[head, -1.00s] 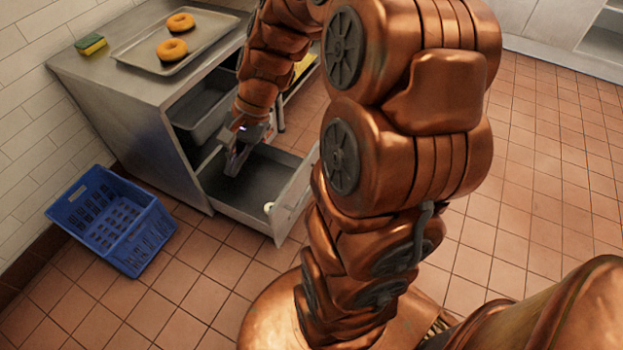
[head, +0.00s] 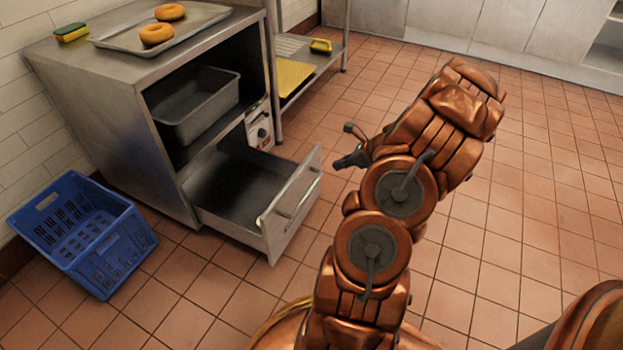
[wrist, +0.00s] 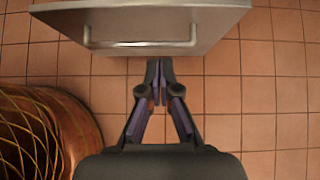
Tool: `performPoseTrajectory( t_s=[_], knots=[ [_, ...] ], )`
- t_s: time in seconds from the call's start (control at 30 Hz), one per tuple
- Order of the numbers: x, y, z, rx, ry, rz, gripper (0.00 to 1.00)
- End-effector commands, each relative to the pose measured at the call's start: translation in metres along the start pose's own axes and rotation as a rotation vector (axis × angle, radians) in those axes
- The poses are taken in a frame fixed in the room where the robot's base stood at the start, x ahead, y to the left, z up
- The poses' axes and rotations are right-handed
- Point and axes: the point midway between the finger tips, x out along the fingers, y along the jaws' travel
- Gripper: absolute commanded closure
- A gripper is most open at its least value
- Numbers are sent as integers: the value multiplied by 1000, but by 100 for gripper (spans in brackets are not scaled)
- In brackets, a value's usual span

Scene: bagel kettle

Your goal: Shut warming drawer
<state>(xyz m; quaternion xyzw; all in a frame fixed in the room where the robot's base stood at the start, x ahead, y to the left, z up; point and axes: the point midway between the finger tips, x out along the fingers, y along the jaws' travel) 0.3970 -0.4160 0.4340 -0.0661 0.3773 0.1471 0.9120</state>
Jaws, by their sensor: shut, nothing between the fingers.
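The warming drawer (head: 228,193) is pulled out from the bottom of the steel cabinet (head: 125,110). Its front panel (head: 293,205) carries a bar handle (head: 296,200), and the inside I can see looks empty. My gripper (head: 340,164) is shut and empty, in front of the drawer and apart from it in the head view. In the wrist view the shut fingers (wrist: 160,68) point at the drawer front (wrist: 205,22), just short of the handle (wrist: 140,44). I cannot tell exactly how wide the gap is.
A blue crate (head: 125,262) stands on the floor left of the drawer. A deep pan (head: 195,115) sits in the cabinet opening above. A tray (head: 215,14) with two bagels (head: 157,33) and a sponge (head: 72,32) are on top. Tiled floor right of the drawer is clear.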

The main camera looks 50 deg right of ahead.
Motion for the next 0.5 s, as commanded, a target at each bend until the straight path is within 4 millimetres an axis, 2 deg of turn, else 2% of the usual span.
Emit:
performPoseTrajectory(
  t_s=[0.07,0.27,0.5],
  knots=[
    [2,-5,-10,25,-1,-12,100],
    [20,-6,-12,31,-1,-15,100],
    [63,-6,-13,29,0,-14,100]
  ],
)
